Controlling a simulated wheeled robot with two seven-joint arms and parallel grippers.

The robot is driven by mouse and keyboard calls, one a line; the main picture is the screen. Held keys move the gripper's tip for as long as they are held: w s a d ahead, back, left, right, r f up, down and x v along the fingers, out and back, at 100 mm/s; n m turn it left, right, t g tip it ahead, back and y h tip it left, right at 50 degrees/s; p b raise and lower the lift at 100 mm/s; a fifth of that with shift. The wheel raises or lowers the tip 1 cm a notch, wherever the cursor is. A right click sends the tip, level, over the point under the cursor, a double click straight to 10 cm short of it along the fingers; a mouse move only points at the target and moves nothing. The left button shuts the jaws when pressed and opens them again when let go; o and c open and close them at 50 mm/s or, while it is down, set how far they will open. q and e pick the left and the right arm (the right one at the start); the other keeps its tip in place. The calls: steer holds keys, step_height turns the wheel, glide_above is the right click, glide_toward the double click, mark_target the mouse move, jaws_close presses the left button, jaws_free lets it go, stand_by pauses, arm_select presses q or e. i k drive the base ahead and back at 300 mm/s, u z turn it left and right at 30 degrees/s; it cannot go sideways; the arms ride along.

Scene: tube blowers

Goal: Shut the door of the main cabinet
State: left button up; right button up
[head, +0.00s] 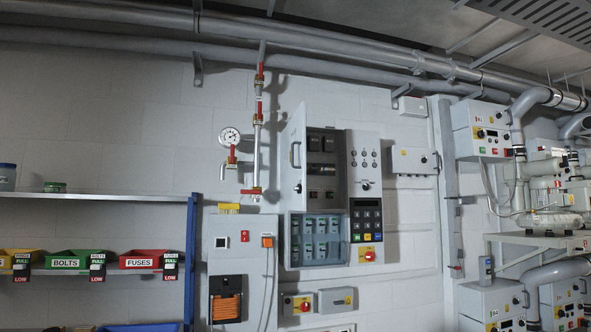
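The main cabinet (364,157) is a tall grey box on the white wall near the picture's middle. Its upper left door (300,183) stands open, swung out to the left, with a handle on its face. The upper compartment (325,182) shows dark parts inside. Below it, a compartment or window (319,239) shows rows of pale blue-grey units; I cannot tell if it has a cover. The right side carries round indicators, a keypad (366,220) and a red switch on yellow (367,255). Neither of my grippers is in view.
A grey box with an orange coil (226,302) hangs at the lower left of the cabinet. A pipe with red valves and a gauge (230,136) runs left of the door. Shelves with bins (75,260) stand far left. Machines and pipes (545,200) fill the right.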

mark_target(297, 127)
steer(key=u, duration=0.1)
steer(key=i, duration=2.3)
steer(key=z, duration=0.2)
